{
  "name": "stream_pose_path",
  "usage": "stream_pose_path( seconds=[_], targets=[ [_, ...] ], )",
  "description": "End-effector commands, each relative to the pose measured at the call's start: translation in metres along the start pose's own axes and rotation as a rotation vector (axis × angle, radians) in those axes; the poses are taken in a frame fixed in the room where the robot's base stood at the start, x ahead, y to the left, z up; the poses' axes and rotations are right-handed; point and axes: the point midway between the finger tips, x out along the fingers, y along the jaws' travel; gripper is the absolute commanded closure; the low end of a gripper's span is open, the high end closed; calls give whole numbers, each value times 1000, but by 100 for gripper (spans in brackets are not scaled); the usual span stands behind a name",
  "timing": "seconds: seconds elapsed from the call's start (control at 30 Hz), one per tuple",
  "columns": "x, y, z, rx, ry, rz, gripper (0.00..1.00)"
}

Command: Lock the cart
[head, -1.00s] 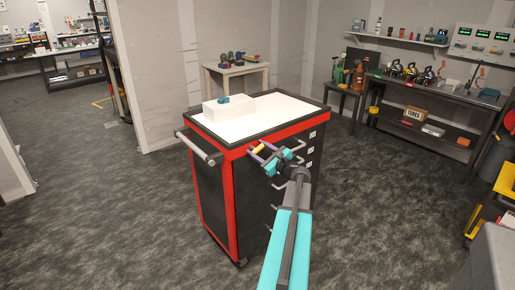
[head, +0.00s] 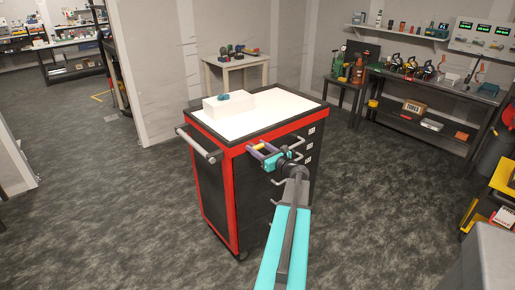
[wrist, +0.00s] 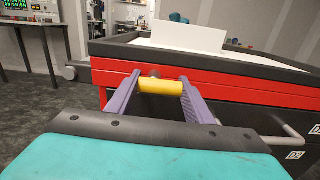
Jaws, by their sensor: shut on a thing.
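The cart (head: 208,187) is a red and black drawer cabinet on casters with a white top, standing in the middle of the head view. My gripper (head: 259,147) is at the cart's upper front corner, just below the top edge. In the wrist view my gripper (wrist: 160,86) has its two purple fingers closed on the ends of a yellow cylinder (wrist: 161,87). A dark stub shows behind the cylinder, against the red band of the cart. Whether the cylinder is turned or pushed in cannot be told.
A grey push handle (head: 196,146) sticks out at the cart's left. Drawer handles lie near my gripper. A workbench (head: 440,97) stands at the right back. The floor at left is clear.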

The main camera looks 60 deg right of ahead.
Motion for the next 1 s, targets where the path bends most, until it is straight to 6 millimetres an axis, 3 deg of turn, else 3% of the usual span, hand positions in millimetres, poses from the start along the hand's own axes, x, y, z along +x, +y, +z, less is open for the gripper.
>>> stream_pose_path(
  seconds=[0.07, 0.1, 0.2, 0.67, 1.0],
  targets=[
    [0, 0, 0, 5, -1, 1, 75],
    [0, 0, 0, 5, -1, 1, 48],
    [0, 0, 0, 4, 0, 1, 34],
    [-6, 1, 0, 1, 0, 0, 34],
    [-43, 1, -1, 1, 0, -1, 34]
  ],
)
